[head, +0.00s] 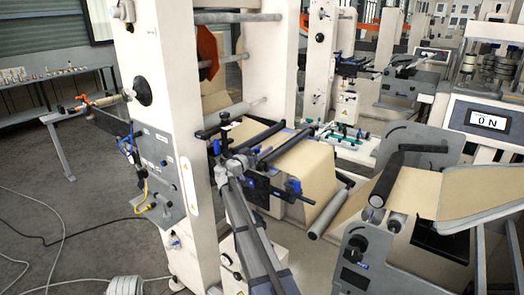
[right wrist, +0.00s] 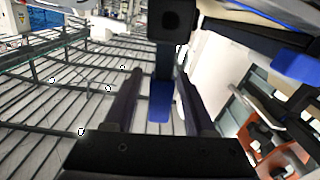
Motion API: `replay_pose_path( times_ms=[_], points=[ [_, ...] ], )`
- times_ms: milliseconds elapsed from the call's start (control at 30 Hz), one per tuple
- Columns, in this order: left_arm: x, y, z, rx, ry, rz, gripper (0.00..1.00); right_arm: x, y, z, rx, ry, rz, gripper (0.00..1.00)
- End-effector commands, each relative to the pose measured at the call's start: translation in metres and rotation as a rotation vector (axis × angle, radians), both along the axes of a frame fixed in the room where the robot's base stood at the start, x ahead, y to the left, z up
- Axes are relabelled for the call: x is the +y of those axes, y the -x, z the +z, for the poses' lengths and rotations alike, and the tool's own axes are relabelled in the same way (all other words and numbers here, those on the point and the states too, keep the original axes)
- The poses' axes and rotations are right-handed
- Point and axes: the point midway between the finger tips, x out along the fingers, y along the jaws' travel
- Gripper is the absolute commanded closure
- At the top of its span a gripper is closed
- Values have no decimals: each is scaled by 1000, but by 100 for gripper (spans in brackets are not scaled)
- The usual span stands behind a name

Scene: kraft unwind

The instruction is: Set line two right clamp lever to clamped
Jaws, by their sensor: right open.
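A clamp lever with a blue handle (right wrist: 160,100) hangs from a black block (right wrist: 172,18) in the right wrist view. My right gripper (right wrist: 160,88) is open, with one dark finger on each side of the lever and visible gaps between. In the head view my right gripper (head: 272,185) is at the clamp bar by the near machine's paper web, where a blue lever end (head: 294,186) shows at its right. Another blue lever (head: 217,146) shows at the bar's left. The gripper partly hides the clamp. I cannot tell the lever's set position. My left gripper is out of view.
The white machine column (head: 168,120) stands close left of my right arm. Rollers and brown paper (head: 305,160) lie just beyond the gripper. A grey roller stand (head: 365,250) with a knob is at right. Another blue part (right wrist: 297,65) is at the wrist view's right.

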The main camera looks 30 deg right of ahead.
Motion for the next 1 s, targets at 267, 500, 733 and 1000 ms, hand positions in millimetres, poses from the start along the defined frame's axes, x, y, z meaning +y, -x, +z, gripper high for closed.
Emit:
replay_pose_path(
  times_ms=[267, 500, 733, 1000],
  points=[
    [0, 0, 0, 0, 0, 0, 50, 0, 0, 0, 0, 0, 0, 71],
    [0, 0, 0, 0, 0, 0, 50, 0, 0, 0, 0, 0, -1, 98],
    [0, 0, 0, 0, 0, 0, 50, 0, 0, 0, 0, 0, -1, 100],
    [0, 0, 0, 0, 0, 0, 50, 0, 0, 0, 0, 0, -1, 100]
  ],
)
